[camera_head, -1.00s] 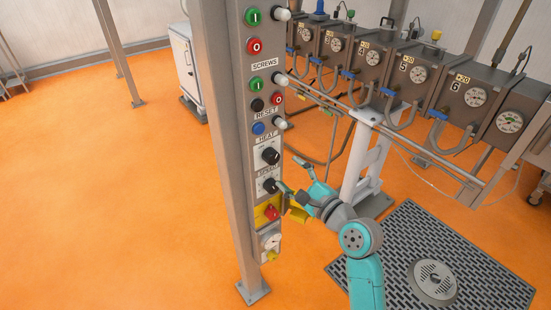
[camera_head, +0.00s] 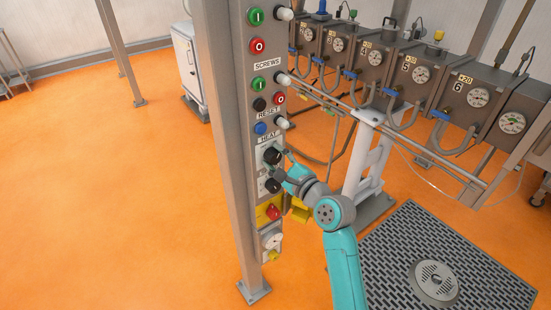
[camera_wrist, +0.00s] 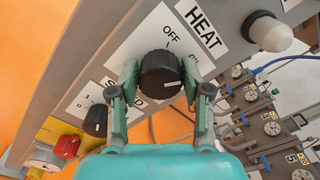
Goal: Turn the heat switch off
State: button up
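The heat switch (camera_wrist: 160,73) is a round black knob on a white plate marked OFF and ON, under the HEAT label (camera_wrist: 202,17). It also shows on the control column in the head view (camera_head: 271,155). A short white mark shows on the knob's lower right; I cannot tell clearly which setting it points to. My gripper (camera_wrist: 161,82) is open, one finger on each side of the knob. The fingertips are close to its sides; whether they touch it is unclear. In the head view, my gripper (camera_head: 279,163) is right at the column's front.
Below is the speed knob (camera_wrist: 95,120), then a red switch (camera_wrist: 66,146) on a yellow plate. A white-capped lamp (camera_wrist: 271,33) sticks out beside the HEAT label. Machine units with gauges (camera_head: 478,96) stand to the right. Orange floor is open at left.

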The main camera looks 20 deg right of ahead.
jog(key=c, duration=0.5)
jog(key=shift+n, duration=0.3)
jog(key=n, duration=0.5)
jog(key=shift+f, duration=0.1)
jog(key=n, duration=0.6)
jog(key=shift+n, duration=0.3)
jog(key=o, duration=1.1)
